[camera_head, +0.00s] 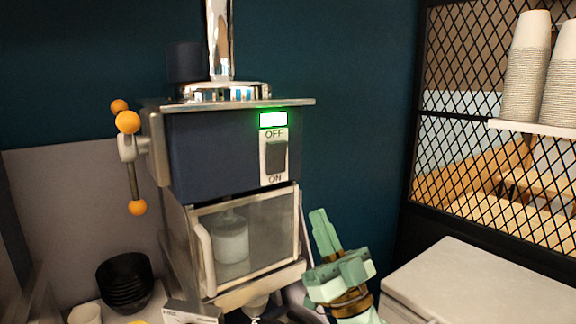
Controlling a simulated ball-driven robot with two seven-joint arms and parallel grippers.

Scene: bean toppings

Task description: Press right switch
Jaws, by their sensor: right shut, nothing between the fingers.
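The switch (276,158) is a dark rocker on a white plate, marked OFF above and ON below. It sits on the front right of a dark blue machine (215,150). A bright green-edged light (273,119) glows just above it. My right gripper (319,215) is shut and empty, its fingers pointing up. It is below and to the right of the switch, apart from it, beside the machine's clear-fronted compartment (270,235).
A lever with orange knobs (128,122) sticks out on the machine's left. Black bowls (125,280) are stacked at lower left. A white lidded box (480,285) stands at lower right. Stacked cups (527,70) are on a shelf behind black mesh. The space before the switch is clear.

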